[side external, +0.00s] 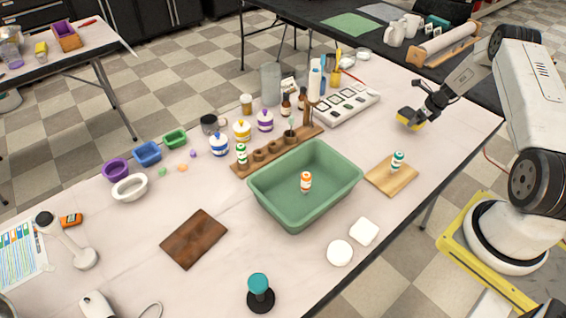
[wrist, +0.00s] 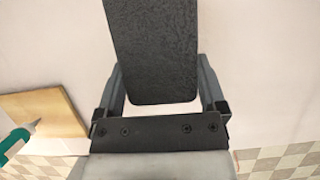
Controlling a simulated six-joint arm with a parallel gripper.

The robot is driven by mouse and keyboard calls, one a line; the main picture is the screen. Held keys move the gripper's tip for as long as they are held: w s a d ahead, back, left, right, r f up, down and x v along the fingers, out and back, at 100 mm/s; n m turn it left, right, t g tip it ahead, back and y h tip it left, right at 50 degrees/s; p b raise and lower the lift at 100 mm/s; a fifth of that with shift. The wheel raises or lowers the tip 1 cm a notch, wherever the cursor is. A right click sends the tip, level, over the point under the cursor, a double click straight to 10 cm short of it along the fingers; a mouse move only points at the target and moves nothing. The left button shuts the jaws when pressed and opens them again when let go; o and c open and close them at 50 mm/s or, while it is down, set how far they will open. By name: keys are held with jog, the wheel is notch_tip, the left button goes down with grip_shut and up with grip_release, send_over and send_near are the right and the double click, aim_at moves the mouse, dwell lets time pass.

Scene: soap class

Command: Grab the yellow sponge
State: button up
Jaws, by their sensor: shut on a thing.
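The yellow sponge (side external: 406,123) has a dark scouring side and is at the upper right of the table in the side external view. My gripper (side external: 422,113) is shut on it. In the wrist view, the sponge's dark rough face (wrist: 150,45) lies between the two fingers of my gripper (wrist: 160,80), and its yellow part is hidden. I cannot tell whether the sponge touches the table or is slightly above it.
A wooden board (side external: 391,177) with a green-and-white bottle (side external: 397,161) stands nearby. The green basin (side external: 262,198) holds an orange-and-white bottle (side external: 306,181). The table around the sponge is clear.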

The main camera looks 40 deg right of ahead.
jog(key=s+a+r, duration=0.9)
jog(key=s, duration=0.1)
jog(key=shift+r, duration=0.2)
dwell(0.3)
jog(key=shift+a, duration=0.1)
dwell(0.5)
